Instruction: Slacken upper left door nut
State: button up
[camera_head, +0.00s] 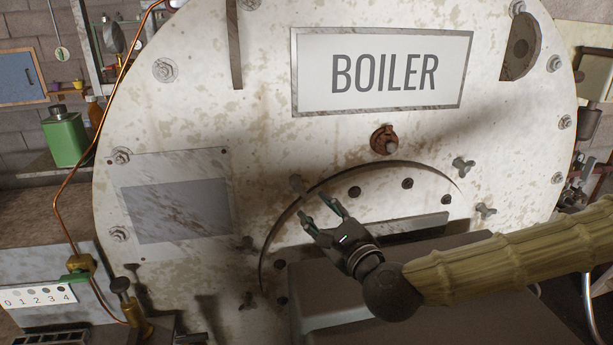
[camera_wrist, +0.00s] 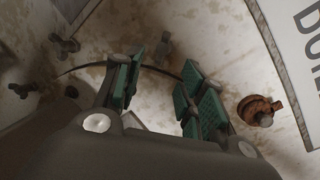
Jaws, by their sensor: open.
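The boiler door (camera_head: 330,190) is a curved-topped plate low on the pale, stained boiler front. Its upper left nut (camera_head: 297,183) is a small grey wing nut just outside the door's curved edge. My gripper (camera_head: 320,212) is open and empty, with its green-padded fingers pointing up and left toward this nut, a little short of it in the picture. In the wrist view the nut (camera_wrist: 165,45) shows beyond and between the two fingertips (camera_wrist: 162,70). I see no contact; the remaining gap is hard to judge.
Other wing nuts sit at the door's upper right (camera_head: 463,165), right (camera_head: 486,210) and left (camera_head: 246,245). A rusty red fitting (camera_head: 384,140) stands out above the door under the BOILER sign (camera_head: 382,72). A copper pipe (camera_head: 80,165) runs down the left side.

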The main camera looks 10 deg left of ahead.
aim_at(300, 189)
jog(key=p+x, duration=0.1)
jog(key=x, duration=0.1)
jog(key=p+x, duration=0.1)
jog(key=x, duration=0.2)
jog(key=r+p+x, duration=0.1)
jog(key=x, duration=0.2)
jog(key=shift+w+a, duration=0.15)
jog(key=shift+w, duration=0.05)
jog(key=shift+w+a+r+p, duration=0.1)
jog(key=shift+w+a+p, duration=0.35)
jog(key=shift+a+p, duration=0.05)
jog(key=shift+w+a, duration=0.2)
jog(key=shift+w, duration=0.25)
jog(key=shift+s, duration=0.1)
grip_shut()
